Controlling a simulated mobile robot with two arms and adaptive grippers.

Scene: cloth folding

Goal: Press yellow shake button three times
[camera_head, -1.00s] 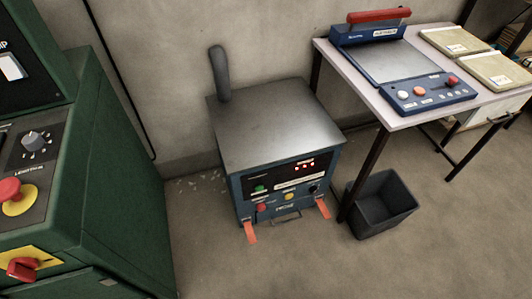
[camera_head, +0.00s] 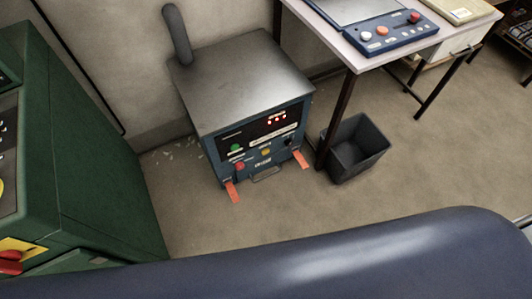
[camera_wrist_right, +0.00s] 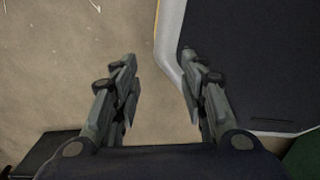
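The yellow button (camera_head: 265,152) is on the front panel of a dark blue machine (camera_head: 210,158) with a grey top, standing on the floor. A green button (camera_head: 236,148) and a red button (camera_head: 240,166) sit to its left, and a red lit display (camera_head: 277,119) is above it. My right gripper (camera_wrist_right: 158,68) is open and empty in the right wrist view, over the floor and a dark panel with a pale edge. No gripper shows in the head view, so both are far from the button there.
A green cabinet (camera_head: 90,150) stands at the left. A black bin (camera_head: 356,150) is right of the machine, beside a table (camera_head: 357,58) with a blue control box (camera_head: 385,33). Bare floor (camera_head: 300,205) lies in front of the machine. A large dark blue rounded shape, probably mine, fills the lower right.

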